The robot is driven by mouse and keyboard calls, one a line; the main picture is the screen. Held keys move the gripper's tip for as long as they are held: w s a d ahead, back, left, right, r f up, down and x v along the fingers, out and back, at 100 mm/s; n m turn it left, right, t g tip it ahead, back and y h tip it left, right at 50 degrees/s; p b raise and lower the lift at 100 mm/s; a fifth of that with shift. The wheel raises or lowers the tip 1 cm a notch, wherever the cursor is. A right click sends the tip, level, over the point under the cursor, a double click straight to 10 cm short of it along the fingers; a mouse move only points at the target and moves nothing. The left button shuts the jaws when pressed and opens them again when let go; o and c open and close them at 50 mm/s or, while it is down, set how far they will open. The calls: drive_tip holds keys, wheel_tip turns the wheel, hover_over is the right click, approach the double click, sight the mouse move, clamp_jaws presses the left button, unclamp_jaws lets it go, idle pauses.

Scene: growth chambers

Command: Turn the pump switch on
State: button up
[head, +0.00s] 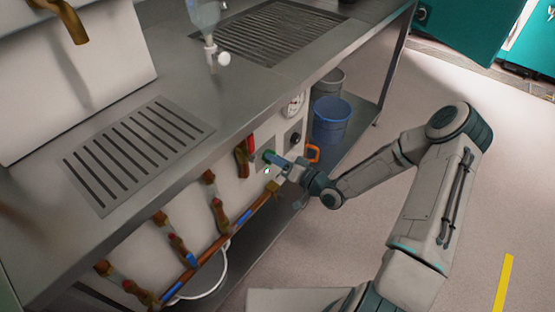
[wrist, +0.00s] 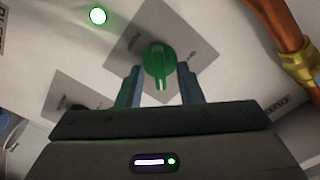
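The pump switch looks to be a green rotary knob (wrist: 158,60) on a grey square plate in the wrist view, with a white mark on its lower part. A small round light (wrist: 98,15) near it glows green; it also shows in the head view (head: 267,171). My gripper (wrist: 160,82) is open, with one finger on each side of the knob and a gap to each. In the head view my gripper (head: 273,161) is at the panel under the bench edge and hides most of the knob. The knob's label is not readable.
Copper pipes with valves (head: 216,205) run along the panel left of my gripper. A red handle (head: 251,143), a gauge (head: 292,104) and an orange handle (head: 313,153) are close by. A blue bucket (head: 331,121) stands on the lower shelf. The floor at right is mostly clear.

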drive_tip(key=shift+d, duration=0.1)
drive_tip(key=v, duration=1.3)
drive_tip(key=shift+s+d+p, duration=0.2)
drive_tip(key=shift+s+p, duration=0.1)
drive_tip(key=shift+p, duration=0.15)
drive_tip(key=w+d+r+n+g+h+p, duration=0.1)
drive_tip(key=d+r+g+h+p, duration=0.2)
drive_tip(key=d+r+h+p, duration=0.45)
drive_tip(key=d+r+n+g+h+p, duration=0.1)
drive_tip(key=d+r+g+h+p, duration=0.2)
drive_tip(key=r+h, duration=0.55)
drive_tip(key=s+a+r+m+g+y+p, duration=0.1)
drive_tip(key=s+a+r+p, duration=0.2)
drive_tip(key=s+r, duration=0.5)
drive_tip(key=s+a+r+m+g+p, duration=0.1)
drive_tip(key=s+a+r+m+p, duration=0.1)
drive_tip(key=s+r, duration=0.7)
wheel_tip(320, 180, up, 7)
drive_tip(key=shift+s+a+r+y+p, duration=0.1)
drive_tip(key=shift+s+a+y+p, duration=0.25)
drive_tip(key=shift+a+p, duration=0.4)
